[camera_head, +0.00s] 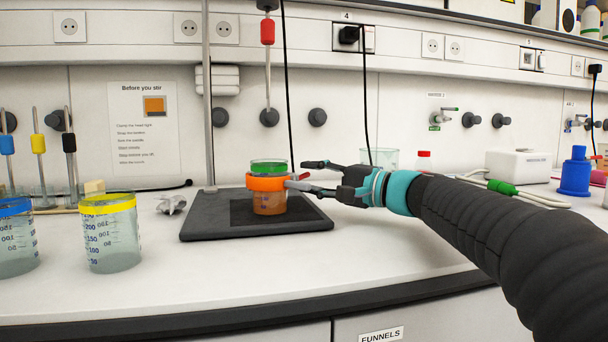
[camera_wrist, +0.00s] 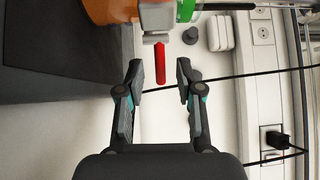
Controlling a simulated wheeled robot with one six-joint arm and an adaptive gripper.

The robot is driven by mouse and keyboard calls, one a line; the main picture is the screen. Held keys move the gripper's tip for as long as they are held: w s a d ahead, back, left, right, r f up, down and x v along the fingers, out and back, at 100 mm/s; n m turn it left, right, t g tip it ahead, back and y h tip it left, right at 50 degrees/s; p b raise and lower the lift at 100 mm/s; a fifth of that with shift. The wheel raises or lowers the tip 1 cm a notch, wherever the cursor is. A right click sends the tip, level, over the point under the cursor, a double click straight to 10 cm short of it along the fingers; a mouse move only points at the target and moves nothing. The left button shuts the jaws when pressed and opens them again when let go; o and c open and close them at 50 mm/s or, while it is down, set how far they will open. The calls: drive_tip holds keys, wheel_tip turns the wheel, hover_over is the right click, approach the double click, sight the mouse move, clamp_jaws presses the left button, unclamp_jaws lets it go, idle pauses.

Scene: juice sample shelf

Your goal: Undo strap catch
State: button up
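A beaker of orange-brown juice (camera_head: 269,204) with a green rim (camera_head: 268,163) stands on the dark stirrer plate (camera_head: 205,229). An orange strap (camera_head: 264,183) goes around it. The strap catch, a grey block (camera_wrist: 157,19) with a red lever (camera_wrist: 160,65), sticks out on the side toward my gripper. My gripper (camera_head: 299,174) is at the beaker's right side. In the wrist view my gripper (camera_wrist: 160,74) is open, and the lever's free end lies between its fingertips with a gap on both sides. In the head view the fingers partly hide the catch.
A vertical rod (camera_head: 207,100) rises behind the plate. A red-topped stirrer (camera_head: 267,32) hangs above the beaker. A yellow-rimmed beaker (camera_head: 110,245) stands at left. A clear beaker (camera_head: 380,157) and a white box (camera_head: 518,165) stand behind my arm.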

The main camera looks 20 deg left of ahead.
drive_tip(key=shift+x, duration=1.2)
clamp_jaws()
